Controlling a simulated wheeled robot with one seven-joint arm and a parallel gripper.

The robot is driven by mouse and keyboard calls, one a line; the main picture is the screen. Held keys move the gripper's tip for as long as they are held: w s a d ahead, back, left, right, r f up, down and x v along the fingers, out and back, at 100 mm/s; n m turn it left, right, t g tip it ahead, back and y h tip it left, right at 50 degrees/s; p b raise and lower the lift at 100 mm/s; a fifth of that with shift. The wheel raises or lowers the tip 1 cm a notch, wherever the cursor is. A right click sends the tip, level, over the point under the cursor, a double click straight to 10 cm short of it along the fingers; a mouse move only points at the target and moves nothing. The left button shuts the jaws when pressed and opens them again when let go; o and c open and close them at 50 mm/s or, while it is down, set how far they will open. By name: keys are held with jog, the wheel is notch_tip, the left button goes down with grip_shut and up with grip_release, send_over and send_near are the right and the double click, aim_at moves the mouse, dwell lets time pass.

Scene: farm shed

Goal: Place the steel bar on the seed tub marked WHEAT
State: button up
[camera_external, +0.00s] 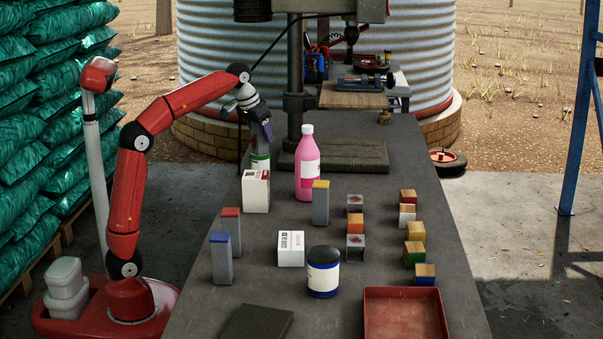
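No label reading WHEAT is legible. A round tub (323,278) with a dark lid, white band and blue base stands near the front middle. Three upright grey bars have coloured tops: one blue (222,262), one red (231,235), one yellow (320,205). Which one is the steel bar I cannot tell.
A white carton (256,191), a pink bottle (307,165) and a small white box (291,249) stand on the bench (400,160). Several coloured blocks (414,231) line the right. A red tray (404,316) is at the front. A drill press base (340,155) stands behind.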

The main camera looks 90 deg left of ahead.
jog(key=shift+r, duration=0.25)
jog(key=p+v, duration=0.4)
jog(key=v, duration=0.8)
jog(key=shift+f, duration=0.1)
jog(key=d+f+m+t, duration=0.1)
jog(key=d+f+m, duration=0.3)
jog(key=d, duration=0.6)
jog(key=s+d+f+m+h, duration=0.1)
jog(key=s+d+f, duration=0.3)
jog(key=f, duration=0.4)
jog(key=s+d+f+m+t+h, duration=0.1)
jog(key=s+d+f+m, duration=0.1)
jog(key=s+d+f, duration=0.2)
jog(key=s+d+f+m+h, duration=0.1)
jog(key=s+d+f+m, duration=0.1)
jog(key=s+d+f, duration=0.3)
jog(key=d+f, duration=0.4)
jog(key=f, duration=0.3)
jog(key=shift+f, duration=0.35)
